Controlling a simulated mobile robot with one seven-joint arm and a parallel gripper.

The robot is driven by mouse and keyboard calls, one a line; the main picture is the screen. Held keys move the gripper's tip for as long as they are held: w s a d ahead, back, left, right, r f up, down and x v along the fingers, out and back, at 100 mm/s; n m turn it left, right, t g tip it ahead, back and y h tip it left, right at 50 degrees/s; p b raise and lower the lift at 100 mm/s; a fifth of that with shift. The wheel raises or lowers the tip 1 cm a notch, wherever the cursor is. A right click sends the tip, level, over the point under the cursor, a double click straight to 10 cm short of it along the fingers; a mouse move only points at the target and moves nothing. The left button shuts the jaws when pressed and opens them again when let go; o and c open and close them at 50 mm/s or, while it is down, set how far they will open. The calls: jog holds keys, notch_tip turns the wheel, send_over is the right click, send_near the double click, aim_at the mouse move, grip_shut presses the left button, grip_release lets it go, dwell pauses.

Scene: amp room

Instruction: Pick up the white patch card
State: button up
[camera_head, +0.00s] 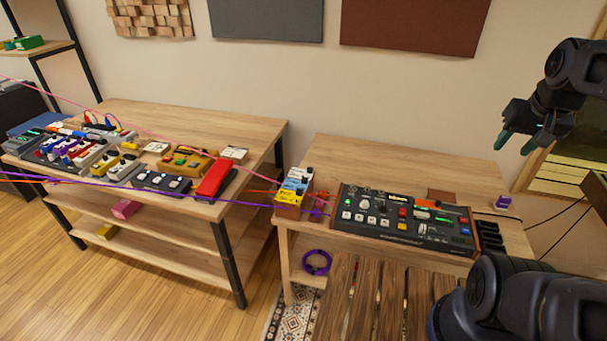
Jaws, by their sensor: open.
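Two small whitish flat items lie on the left table: one (157,147) near its middle and one (235,153) near its right end. Either may be the white patch card; they are too small to tell. My gripper (518,142) is open and empty at the upper right, its dark green-tipped fingers pointing down. It is in the air near the right end of the right table, far from both whitish items and touching nothing.
The left table (190,114) holds several pedals, including a red one (214,179) and a yellow-brown one (185,161). The right table (345,150) holds a large black control unit (400,218) and a small colourful box (294,192). Pink and purple cables stretch across both tables.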

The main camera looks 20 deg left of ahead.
jog(key=w+a+r+m+g+y, duration=0.1)
jog(key=w+a+m, duration=0.1)
jog(key=w+a, duration=0.4)
jog(key=w+a+m+g, duration=0.1)
jog(key=w+a+m, duration=0.2)
jog(key=w, duration=0.5)
jog(key=m+g+h, duration=0.1)
jog(key=m+g, duration=0.2)
jog(key=m, duration=1)
send_over(310, 168)
notch_tip(310, 168, down, 27)
notch_tip(310, 168, down, 10)
jog(key=shift+d+f, duration=0.1)
jog(key=shift+f, duration=0.05)
jog(key=shift+c, duration=0.2)
grip_shut()
